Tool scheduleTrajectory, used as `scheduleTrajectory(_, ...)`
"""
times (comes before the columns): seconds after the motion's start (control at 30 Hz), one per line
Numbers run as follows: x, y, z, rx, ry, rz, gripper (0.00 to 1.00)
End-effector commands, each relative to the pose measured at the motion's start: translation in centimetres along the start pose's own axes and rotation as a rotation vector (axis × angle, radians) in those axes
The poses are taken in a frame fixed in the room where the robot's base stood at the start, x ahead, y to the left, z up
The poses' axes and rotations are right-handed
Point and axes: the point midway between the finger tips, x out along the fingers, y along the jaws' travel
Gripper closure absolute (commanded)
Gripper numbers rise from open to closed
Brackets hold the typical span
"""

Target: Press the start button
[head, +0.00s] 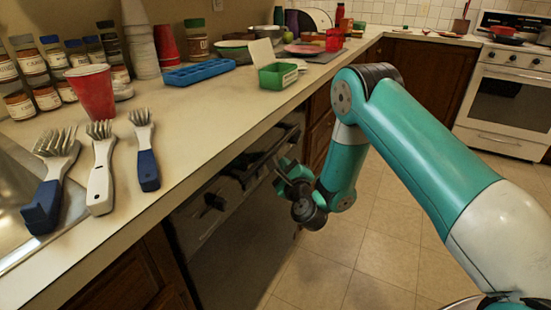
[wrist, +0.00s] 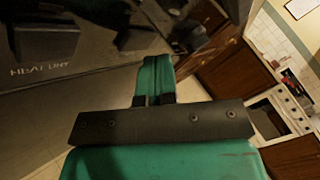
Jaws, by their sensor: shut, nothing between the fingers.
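A dark dishwasher (head: 240,230) is built in under the counter, with its control panel (head: 225,185) along the top of its front. A dark knob (head: 214,201) sticks out of the panel. My gripper (head: 283,176) is shut and empty, in front of the right part of the panel. In the wrist view my shut fingers (wrist: 155,77) point toward the dark panel (wrist: 95,60), which has blurred pale lettering at left and dark raised blocks. I cannot tell which part is the start button, or whether my fingertips touch the panel.
Brushes (head: 101,165), a red cup (head: 92,91), a blue tray (head: 199,72) and a green box (head: 278,75) stand on the counter (head: 190,125) above. A white oven (head: 505,95) is at the back right. The tiled floor (head: 375,255) before the dishwasher is clear.

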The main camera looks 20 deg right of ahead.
Motion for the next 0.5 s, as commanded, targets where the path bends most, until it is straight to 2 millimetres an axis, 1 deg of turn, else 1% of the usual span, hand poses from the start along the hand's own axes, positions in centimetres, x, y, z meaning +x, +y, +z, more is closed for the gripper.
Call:
scheduleTrajectory(0.03, 0.45, -0.03, 0.92, -0.010, -0.021, -0.001, 1.00)
scheduleTrajectory(0.5, 0.68, 0.17, 1.33, -0.010, -0.025, -0.001, 1.00)
